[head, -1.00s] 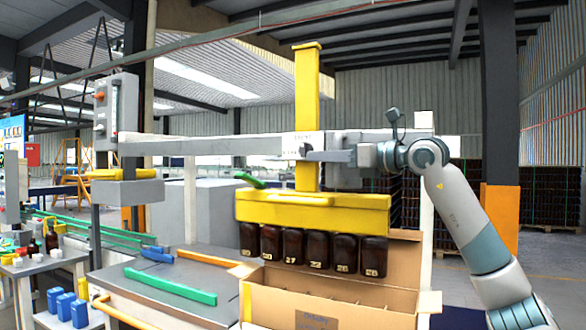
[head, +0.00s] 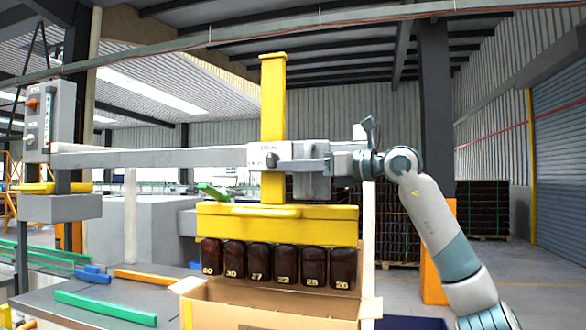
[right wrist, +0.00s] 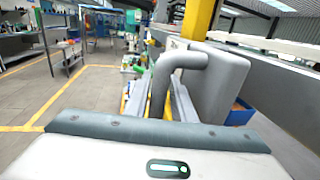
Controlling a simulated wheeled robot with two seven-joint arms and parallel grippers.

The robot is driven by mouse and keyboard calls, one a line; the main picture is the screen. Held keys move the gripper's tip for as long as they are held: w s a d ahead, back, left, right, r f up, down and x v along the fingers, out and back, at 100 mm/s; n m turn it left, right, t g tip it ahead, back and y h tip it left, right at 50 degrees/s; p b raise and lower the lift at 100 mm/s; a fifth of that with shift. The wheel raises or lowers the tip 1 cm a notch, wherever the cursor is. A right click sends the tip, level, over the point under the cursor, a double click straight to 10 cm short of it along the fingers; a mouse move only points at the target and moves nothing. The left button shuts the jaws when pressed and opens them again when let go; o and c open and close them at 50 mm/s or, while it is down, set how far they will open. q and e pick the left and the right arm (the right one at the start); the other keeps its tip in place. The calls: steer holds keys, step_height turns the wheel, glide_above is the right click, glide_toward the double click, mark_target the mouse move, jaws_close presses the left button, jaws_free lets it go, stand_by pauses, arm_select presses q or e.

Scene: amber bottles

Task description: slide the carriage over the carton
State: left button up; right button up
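The carriage (head: 262,155) is a pale block on a long grey rail, with a yellow mast through it. A yellow lifting head (head: 278,228) hangs below it and holds a row of amber bottles (head: 285,264) with number labels. The open brown carton (head: 265,312) stands below; the bottles hang over it, roughly centred left to right in the head view. My right gripper (head: 312,164) is at the carriage's right side. In the right wrist view its fingers appear closed around a grey bent handle (right wrist: 178,62); the fingertips are partly hidden. My left gripper is not in view.
A grey control box (head: 50,115) stands at the rail's left end. The table below carries a green bar (head: 105,307), an orange bar (head: 150,277) and a blue block (head: 92,273). Dark stacked crates (head: 482,205) stand far behind at the right.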

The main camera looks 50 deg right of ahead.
mark_target(309, 183)
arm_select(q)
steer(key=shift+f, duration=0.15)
arm_select(e)
steer(key=shift+f, duration=0.1)
